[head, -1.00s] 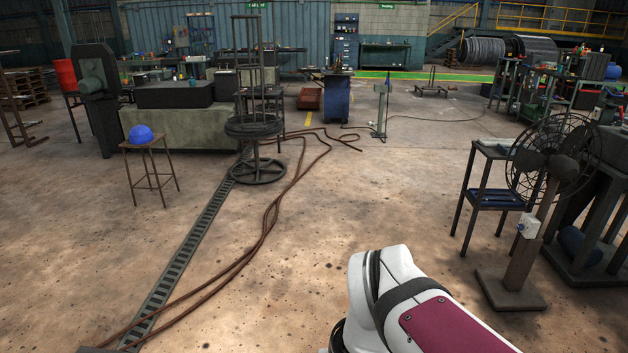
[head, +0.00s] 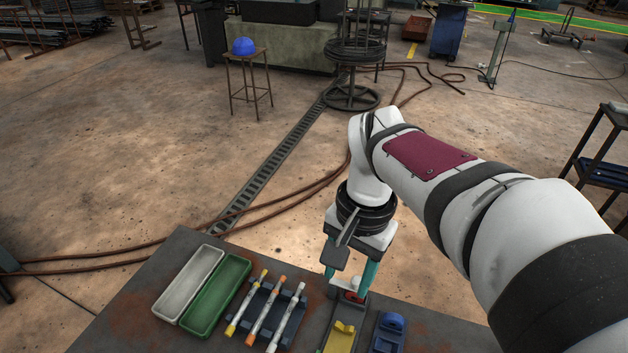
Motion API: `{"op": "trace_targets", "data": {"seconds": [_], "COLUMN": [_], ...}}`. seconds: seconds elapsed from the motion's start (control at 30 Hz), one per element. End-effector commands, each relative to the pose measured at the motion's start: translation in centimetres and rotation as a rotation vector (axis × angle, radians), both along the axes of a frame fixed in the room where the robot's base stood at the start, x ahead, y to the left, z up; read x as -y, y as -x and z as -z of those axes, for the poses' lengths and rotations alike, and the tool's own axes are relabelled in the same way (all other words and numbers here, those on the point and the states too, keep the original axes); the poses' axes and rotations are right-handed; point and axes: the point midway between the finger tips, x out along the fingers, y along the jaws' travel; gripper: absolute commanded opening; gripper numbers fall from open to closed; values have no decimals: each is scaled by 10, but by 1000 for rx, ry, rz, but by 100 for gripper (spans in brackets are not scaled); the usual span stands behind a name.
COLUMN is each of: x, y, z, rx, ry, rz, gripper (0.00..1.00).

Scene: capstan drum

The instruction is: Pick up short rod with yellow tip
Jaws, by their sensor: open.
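A rod with yellow ends (head: 245,304) lies leftmost in a dark blue-grey rack (head: 262,300) on the workbench at the bottom of the head view. Beside it in the rack lie a rod with orange ends (head: 266,310) and a whitish rod (head: 286,317). I cannot compare their lengths surely. My gripper (head: 347,284) points down with its teal fingers apart, to the right of the rack and of the yellow-ended rod. It is over or near the far end of a fixture (head: 341,325) with a red part and a yellow cradle. Nothing shows between the fingers.
A white tray (head: 168,297) and a green tray (head: 198,315) lie side by side left of the rack. A blue block-like holder (head: 388,333) stands right of the fixture. The rusty bench top (head: 130,315) has bare room at its left. My arm covers the right side.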

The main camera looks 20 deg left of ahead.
Motion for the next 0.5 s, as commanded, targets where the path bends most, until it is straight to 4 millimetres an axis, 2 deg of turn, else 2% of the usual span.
{"op": "trace_targets", "data": {"seconds": [0.03, 0.1, 0.2, 0.3, 0.37, 0.5], "x": [-49, -114, -181, -211, -217, -217], "y": [-15, -23, -17, -10, -8, -8], "z": [11, 28, 51, 66, 75, 113], "rx": [2, 18, 38, 49, 52, 49], "ry": [17, 35, 48, 54, 56, 57], "rz": [-63, -125, -185, -210, -216, -215], "gripper": [55, 55, 55, 55, 55, 55]}}
